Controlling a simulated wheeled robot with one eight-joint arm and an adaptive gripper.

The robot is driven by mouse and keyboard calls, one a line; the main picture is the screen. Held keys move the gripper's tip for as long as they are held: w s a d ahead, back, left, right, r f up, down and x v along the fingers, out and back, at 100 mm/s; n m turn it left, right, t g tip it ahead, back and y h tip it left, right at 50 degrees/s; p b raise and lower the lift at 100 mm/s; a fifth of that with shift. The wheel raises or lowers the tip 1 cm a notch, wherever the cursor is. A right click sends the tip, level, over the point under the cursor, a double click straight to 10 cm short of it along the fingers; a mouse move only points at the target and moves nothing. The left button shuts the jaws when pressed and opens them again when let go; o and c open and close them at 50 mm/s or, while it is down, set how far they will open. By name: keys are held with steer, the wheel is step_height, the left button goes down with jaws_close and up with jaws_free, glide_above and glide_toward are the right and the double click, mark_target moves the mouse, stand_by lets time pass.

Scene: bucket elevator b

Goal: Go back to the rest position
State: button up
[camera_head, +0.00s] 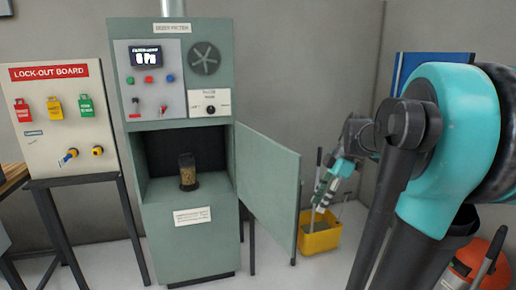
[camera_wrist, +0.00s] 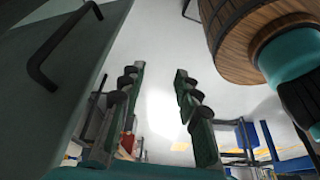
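My gripper (camera_head: 322,190) hangs at the right in the head view, to the right of the green cabinet's open door and above the yellow bucket. In the wrist view my gripper (camera_wrist: 157,95) has its two green, black-padded fingers spread apart with nothing between them. The green cabinet (camera_head: 172,240) stands in the middle of the head view. Its door (camera_head: 268,187) is swung wide open to the right. A dark-topped glass jar with brownish contents (camera_head: 188,172) stands upright in the cabinet's opening, well apart from my gripper.
A lock-out board (camera_head: 90,150) with coloured tags stands left of the cabinet. A yellow bucket (camera_head: 320,238) is on the floor under my gripper. An orange-red container (camera_head: 483,268) is at lower right. In the wrist view, a panel with a dark handle (camera_wrist: 60,48) and a wooden barrel-like object (camera_wrist: 240,30) flank my gripper.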

steer(key=s+f+m+t+h, duration=0.2)
steer(key=s+f+m, duration=0.3)
steer(key=f+m, duration=0.4)
steer(key=s+f+m+t+h, duration=0.2)
steer(key=s+f+m, duration=0.3)
steer(key=f+m, duration=0.5)
steer(key=shift+a+f+t, duration=0.15)
steer(key=shift+f+t, duration=0.25)
steer(key=shift+f, duration=0.05)
